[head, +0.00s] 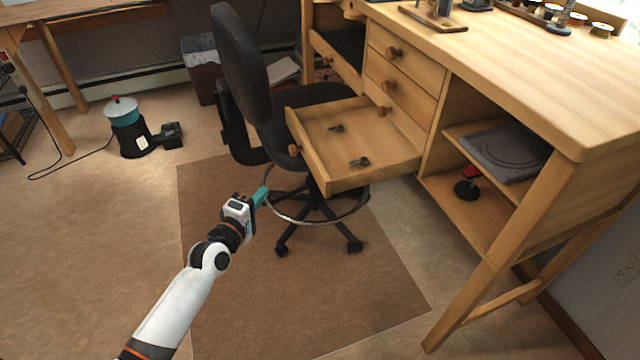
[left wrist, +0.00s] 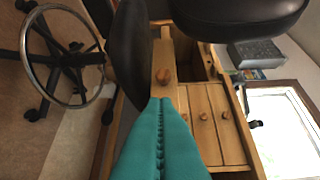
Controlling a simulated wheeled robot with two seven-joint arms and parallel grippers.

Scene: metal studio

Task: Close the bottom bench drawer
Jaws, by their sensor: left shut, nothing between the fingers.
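The bottom bench drawer (head: 375,150) is pulled well out of the wooden workbench (head: 520,80). Two small dark items (head: 360,162) lie inside it. Its front panel (head: 312,170) faces left and carries a round wooden knob (head: 294,150). My left gripper (head: 263,194), with teal fingers, is shut and empty. It is in front of the drawer front, lower left of the knob in the head view. In the left wrist view the teal fingertips (left wrist: 161,102) point toward the drawer knob (left wrist: 163,76); contact is not clear. My right gripper is not in view.
A black swivel chair (head: 240,75) stands behind the open drawer, its foot ring and wheeled base (head: 318,215) partly under it. The upper drawers (head: 405,75) look shut. The brown mat (head: 300,300) is clear in front.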

